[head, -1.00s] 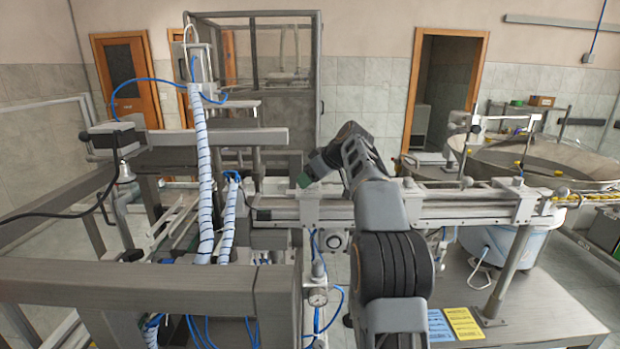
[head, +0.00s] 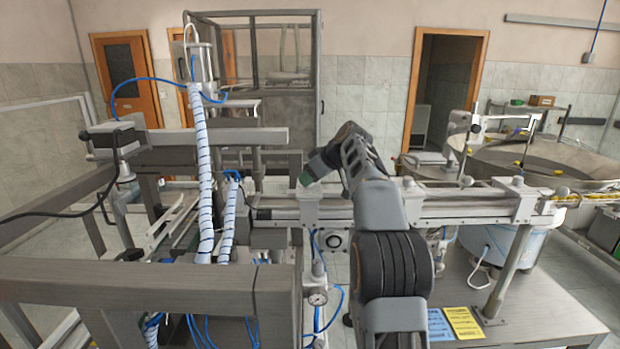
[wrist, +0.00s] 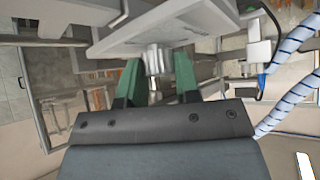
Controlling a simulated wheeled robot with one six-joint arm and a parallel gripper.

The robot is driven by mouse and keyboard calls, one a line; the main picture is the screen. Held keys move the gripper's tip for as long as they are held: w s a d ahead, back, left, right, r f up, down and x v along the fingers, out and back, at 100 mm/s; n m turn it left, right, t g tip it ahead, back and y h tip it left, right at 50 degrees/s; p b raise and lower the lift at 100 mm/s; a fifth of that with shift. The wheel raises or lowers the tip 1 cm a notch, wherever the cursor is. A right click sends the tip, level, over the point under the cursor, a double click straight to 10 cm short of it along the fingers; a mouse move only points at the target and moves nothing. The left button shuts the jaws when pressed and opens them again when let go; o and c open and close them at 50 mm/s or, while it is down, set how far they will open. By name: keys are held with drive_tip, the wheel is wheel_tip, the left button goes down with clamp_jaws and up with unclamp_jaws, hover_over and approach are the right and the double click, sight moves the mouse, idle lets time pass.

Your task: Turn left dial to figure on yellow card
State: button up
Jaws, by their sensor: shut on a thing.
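The yellow card (head: 463,323) lies on the metal table at the lower right, beside a blue card (head: 438,325); their print is too small to read. My gripper (head: 304,181) reaches the conveyor rail, with little of its green fingers showing in the head view. In the wrist view my gripper (wrist: 157,75) has its green fingers on both sides of a silver cylindrical dial (wrist: 155,60) and is shut on it. The dial sits at a pale plate. No figure or pointer on it can be made out, and the head view hides it.
The conveyor rail (head: 450,207) runs across the middle to the round feeder bowl (head: 550,160) at right. A steel machine frame (head: 130,285) fills the left, with blue-wrapped hoses (head: 201,165) rising from it.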

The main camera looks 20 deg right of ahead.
drive_tip(key=shift+m+h, duration=0.3)
drive_tip(key=shift+a+f+m+t+h+b, duration=0.1)
drive_tip(key=shift+m+t+h+b, duration=0.25)
drive_tip(key=shift+m+b, duration=0.3)
drive_tip(key=m+h, duration=0.2)
drive_tip(key=shift+a+m+t+b, duration=0.1)
drive_tip(key=shift+m+t+b, duration=0.15)
drive_tip(key=shift+m+b, duration=0.1)
drive_tip(key=m+h, duration=0.2)
drive_tip(key=shift+r+m, duration=0.2)
drive_tip(key=shift+m, duration=0.1)
drive_tip(key=m+h+p, duration=0.1)
drive_tip(key=m+h, duration=0.2)
drive_tip(key=shift+a+m, duration=0.1)
drive_tip(key=shift+m, duration=0.2)
drive_tip(key=m+g+h+p, duration=0.1)
drive_tip(key=m+h, duration=0.1)
drive_tip(key=m, duration=0.1)
drive_tip(key=m+g+h+p, duration=0.2)
drive_tip(key=m, duration=0.1)
drive_tip(key=shift+w, duration=0.1)
drive_tip(key=shift+f+m+g+h+p, duration=0.1)
drive_tip(key=shift+m+g+h+p, duration=0.35)
drive_tip(key=shift+m+g, duration=0.6)
drive_tip(key=shift+m+g+h+p, duration=0.2)
drive_tip(key=shift+m+g+p, duration=0.45)
drive_tip(key=shift+m, duration=0.7)
